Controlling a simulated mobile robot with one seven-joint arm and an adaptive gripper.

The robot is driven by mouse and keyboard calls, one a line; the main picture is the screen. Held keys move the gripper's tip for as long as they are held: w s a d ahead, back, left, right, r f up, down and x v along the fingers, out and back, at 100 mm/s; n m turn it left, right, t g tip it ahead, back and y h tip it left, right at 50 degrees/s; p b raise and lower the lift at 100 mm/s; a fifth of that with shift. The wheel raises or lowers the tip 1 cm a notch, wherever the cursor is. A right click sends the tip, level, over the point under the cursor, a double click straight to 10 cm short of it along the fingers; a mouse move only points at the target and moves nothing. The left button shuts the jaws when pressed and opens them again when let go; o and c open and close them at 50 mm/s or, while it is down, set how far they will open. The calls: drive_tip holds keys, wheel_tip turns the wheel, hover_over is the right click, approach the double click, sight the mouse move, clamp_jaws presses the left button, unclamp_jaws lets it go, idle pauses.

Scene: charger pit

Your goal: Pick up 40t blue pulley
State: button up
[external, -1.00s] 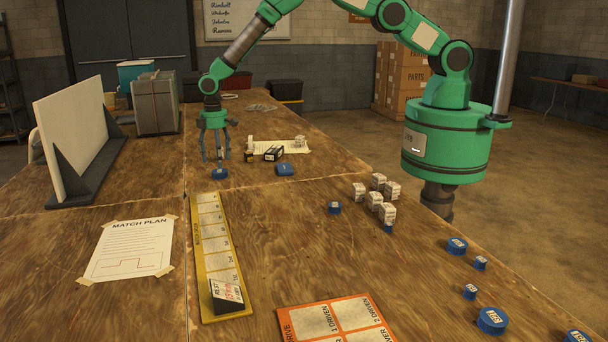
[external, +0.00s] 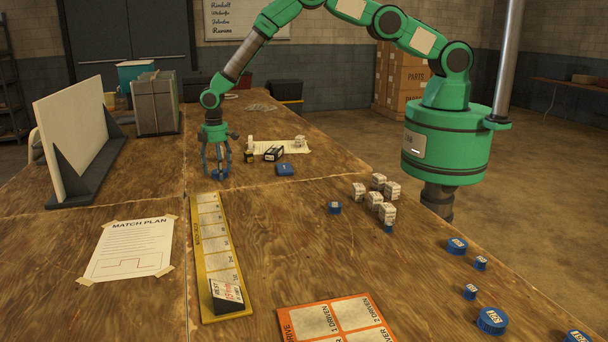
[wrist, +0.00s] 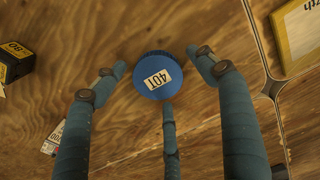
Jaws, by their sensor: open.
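The blue pulley (wrist: 152,82) lies flat on the wooden table, and its white label reads 40T in the wrist view. It also shows in the external view (external: 220,175), partly hidden by the fingers. My gripper (wrist: 160,80) is open, with its three fingers spread around the pulley: one on each side and one at its lower edge. In the external view my gripper (external: 217,172) is low over the pulley, close to the table. I cannot tell whether any finger touches the pulley.
A yellow strip board (external: 212,245) lies in front. Several white blocks and other blue pulleys (external: 457,246) sit farther right. A white panel (external: 80,125) stands at left.

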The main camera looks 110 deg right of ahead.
idle(0.4)
drive_tip(key=c, duration=1.4)
drive_tip(key=shift+r, duration=0.1)
drive_tip(key=shift+r, duration=1.7)
drive_tip(key=s+a, duration=0.1)
drive_tip(key=s, duration=0.4)
drive_tip(key=s+a+r, duration=0.1)
drive_tip(key=s+a, duration=0.1)
drive_tip(key=s, duration=0.3)
drive_tip(key=s+a+p, duration=0.1)
drive_tip(key=s, duration=0.4)
drive_tip(key=shift+s+a+r, duration=0.15)
drive_tip(key=shift+a+r, duration=0.05)
